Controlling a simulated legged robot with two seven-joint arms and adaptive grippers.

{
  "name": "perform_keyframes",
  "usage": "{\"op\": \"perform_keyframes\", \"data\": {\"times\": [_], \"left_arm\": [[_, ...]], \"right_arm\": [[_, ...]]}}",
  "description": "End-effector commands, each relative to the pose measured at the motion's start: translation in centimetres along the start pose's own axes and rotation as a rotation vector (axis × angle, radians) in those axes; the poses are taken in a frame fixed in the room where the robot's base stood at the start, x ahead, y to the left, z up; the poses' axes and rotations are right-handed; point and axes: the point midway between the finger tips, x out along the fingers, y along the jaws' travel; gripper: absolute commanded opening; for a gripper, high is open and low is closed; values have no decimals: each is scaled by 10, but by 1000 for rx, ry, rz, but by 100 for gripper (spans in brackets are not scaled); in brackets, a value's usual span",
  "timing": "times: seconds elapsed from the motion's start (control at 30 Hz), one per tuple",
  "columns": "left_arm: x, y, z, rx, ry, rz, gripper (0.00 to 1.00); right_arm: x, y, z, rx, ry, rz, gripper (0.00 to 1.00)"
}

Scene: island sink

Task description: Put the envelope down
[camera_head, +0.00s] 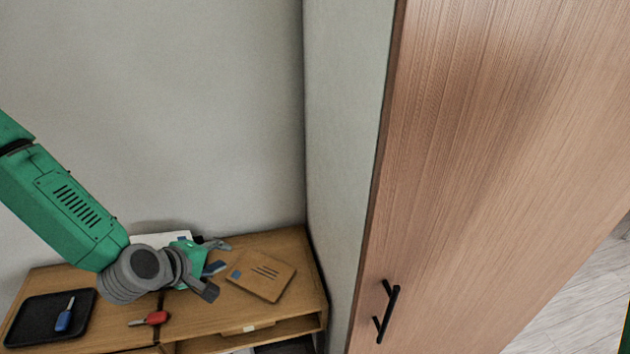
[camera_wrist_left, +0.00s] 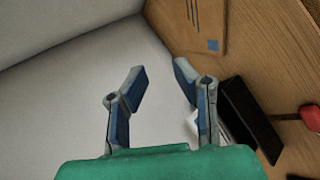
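The brown envelope (camera_head: 260,275), with dark printed lines and a blue square, lies flat on the wooden desk, right of my left gripper (camera_head: 217,268). My left gripper is open, with its fingers spread above the desk and apart from the envelope as far as I can tell. In the left wrist view the gripper (camera_wrist_left: 155,75) has nothing between its fingertips, and part of the envelope (camera_wrist_left: 195,25) shows beyond them at the top. My right gripper is not in view.
The wooden desk (camera_head: 225,315) has a black tray (camera_head: 35,318) with a blue-handled item (camera_head: 64,318) at left. A red-handled item (camera_head: 150,319) lies near the front. White sheets (camera_head: 160,240) are partly hidden behind my arm. A tall wooden cabinet (camera_head: 480,150) stands at right.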

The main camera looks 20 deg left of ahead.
Motion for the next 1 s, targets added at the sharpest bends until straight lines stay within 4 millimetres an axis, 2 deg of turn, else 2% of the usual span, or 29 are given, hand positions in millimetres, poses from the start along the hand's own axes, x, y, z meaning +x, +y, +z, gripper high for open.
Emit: {"op": "perform_keyframes", "data": {"times": [0.07,0.13,0.17,0.23,0.27,0.37,0.4,0.5,0.6,0.7,0.83,1.0], "left_arm": [[2,-3,2,8,-3,-5,25],[6,-15,8,44,-17,-27,25],[10,-24,13,72,-28,-44,25],[20,-54,27,168,-62,-101,25],[25,-70,35,222,-82,-132,25],[39,-135,62,441,-166,-253,25],[43,-162,70,536,-203,-304,25],[46,-227,86,768,-300,-422,25],[45,-282,94,980,-395,-523,25],[42,-323,95,1152,-474,-598,25],[36,-352,94,1294,-543,-658,25],[32,-361,93,1355,-576,-682,25]], "right_arm": [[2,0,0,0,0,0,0],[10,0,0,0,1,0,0],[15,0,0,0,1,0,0],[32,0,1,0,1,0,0],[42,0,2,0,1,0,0],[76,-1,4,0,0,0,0],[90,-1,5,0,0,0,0],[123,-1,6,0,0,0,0],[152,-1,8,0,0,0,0],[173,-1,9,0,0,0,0],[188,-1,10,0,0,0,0],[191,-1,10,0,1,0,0]]}}
